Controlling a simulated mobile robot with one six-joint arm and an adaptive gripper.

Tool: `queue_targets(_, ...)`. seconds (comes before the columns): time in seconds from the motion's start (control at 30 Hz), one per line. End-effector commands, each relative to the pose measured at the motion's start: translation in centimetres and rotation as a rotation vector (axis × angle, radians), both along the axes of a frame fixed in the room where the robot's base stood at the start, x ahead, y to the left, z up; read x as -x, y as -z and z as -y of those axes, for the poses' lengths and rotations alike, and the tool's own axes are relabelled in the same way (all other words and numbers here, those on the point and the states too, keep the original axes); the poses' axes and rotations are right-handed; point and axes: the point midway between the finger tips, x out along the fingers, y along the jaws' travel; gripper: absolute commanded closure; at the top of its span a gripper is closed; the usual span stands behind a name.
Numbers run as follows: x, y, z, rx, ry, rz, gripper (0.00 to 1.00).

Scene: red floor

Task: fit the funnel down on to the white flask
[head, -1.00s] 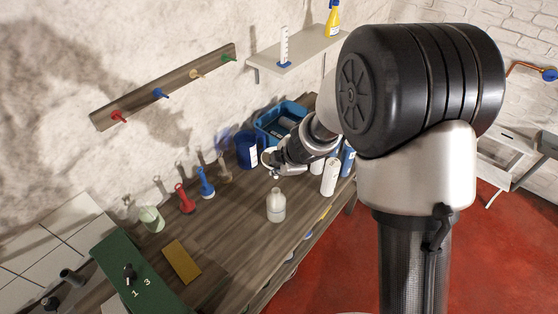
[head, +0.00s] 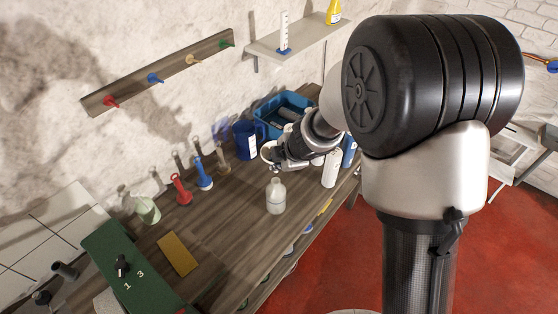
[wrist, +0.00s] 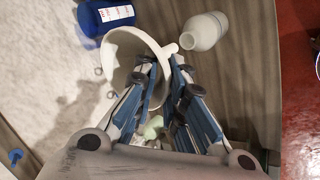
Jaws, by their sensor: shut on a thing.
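The white flask (head: 276,198) stands upright on the wooden bench in the head view. It also shows at the top of the wrist view (wrist: 205,31). The pale funnel (wrist: 118,46) is in my gripper, its wide rim beside the fingers. In the head view the funnel (head: 266,153) is small and partly hidden by my gripper (head: 277,163). In the wrist view my gripper's fingers (wrist: 163,64) are shut on the funnel. The funnel is apart from the flask, above and behind it in the head view. The fingers partly hide the funnel's lower part.
A blue jug (head: 245,141) and a blue crate (head: 283,108) stand behind. Red (head: 182,192) and blue (head: 204,177) vessels stand to the left.

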Motion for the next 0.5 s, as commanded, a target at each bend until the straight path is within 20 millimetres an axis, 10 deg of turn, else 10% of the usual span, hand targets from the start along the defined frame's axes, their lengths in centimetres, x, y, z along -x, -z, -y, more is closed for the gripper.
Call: queue_targets(0.5, 0.0, 2.8, 0.0, 0.000, -0.001, 0.000, 1.00)
